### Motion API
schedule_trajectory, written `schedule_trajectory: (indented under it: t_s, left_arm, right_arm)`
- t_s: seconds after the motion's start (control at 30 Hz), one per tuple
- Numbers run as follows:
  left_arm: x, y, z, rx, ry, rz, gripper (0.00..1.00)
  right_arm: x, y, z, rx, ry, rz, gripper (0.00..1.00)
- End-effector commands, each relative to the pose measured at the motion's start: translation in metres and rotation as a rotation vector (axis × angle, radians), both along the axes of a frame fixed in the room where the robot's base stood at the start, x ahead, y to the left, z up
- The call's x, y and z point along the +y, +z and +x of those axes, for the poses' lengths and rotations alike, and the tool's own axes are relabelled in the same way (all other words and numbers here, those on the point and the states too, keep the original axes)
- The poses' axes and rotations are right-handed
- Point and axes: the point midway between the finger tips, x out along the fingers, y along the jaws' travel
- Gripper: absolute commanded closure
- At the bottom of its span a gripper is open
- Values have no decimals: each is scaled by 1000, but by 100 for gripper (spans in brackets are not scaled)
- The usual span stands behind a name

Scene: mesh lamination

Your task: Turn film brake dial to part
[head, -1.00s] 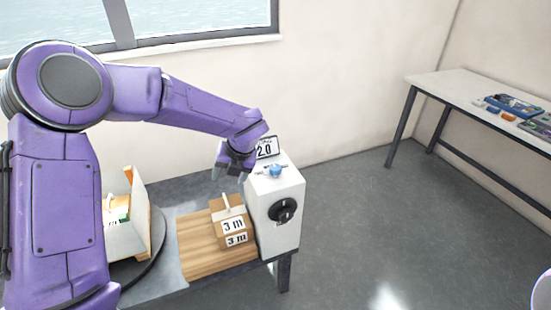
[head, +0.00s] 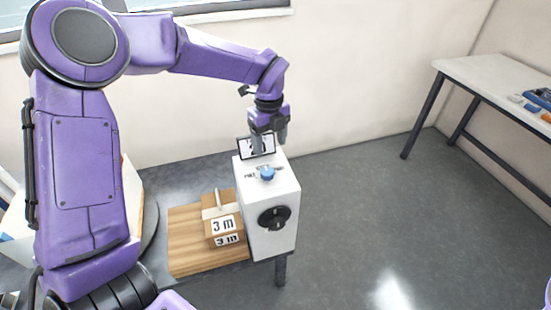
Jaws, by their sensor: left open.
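A white box-shaped machine (head: 274,238) stands at the right end of the workbench. A blue dial (head: 267,173) sits on its top face, with small dark lettering beside it that I cannot fully read. A black round knob (head: 274,217) is on its front face. A small framed sign (head: 243,147) stands behind the dial, partly hidden by my gripper. My left gripper (head: 269,147) is open and points down, above and behind the blue dial, apart from it. My right gripper is not in view.
A cardboard box marked "3 m" (head: 211,214) sits on a wooden board (head: 190,258) left of the machine. A round dark turntable edge (head: 150,220) is further left, partly hidden by my arm. A side table (head: 480,68) with small parts stands at the right. The floor between is clear.

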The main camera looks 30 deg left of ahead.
Motion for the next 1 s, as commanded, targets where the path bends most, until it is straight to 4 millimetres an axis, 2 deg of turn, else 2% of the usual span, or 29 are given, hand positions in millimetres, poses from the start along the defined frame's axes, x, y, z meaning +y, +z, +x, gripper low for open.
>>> schedule_trajectory:
  t_s: [0.3, 0.43, 0.6, 0.8, 0.83, 0.9, 1.0]
  left_arm:
    - [6, -65, -5, 6, 9, 2, 32]
    - [5, -86, -5, 5, 9, 2, 32]
    - [4, -98, -4, 1, 7, 1, 32]
    - [4, -99, -3, 1, 5, 1, 32]
    - [4, -99, -3, 1, 5, 1, 39]
    - [4, -99, -3, 1, 5, 1, 61]
    - [4, -99, -3, 1, 5, 1, 88]
  right_arm:
    - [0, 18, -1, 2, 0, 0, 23]
    - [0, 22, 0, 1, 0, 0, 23]
    - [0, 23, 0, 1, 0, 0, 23]
    - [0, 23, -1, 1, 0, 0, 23]
    - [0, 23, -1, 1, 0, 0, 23]
    - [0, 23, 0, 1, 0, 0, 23]
    - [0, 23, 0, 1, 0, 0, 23]
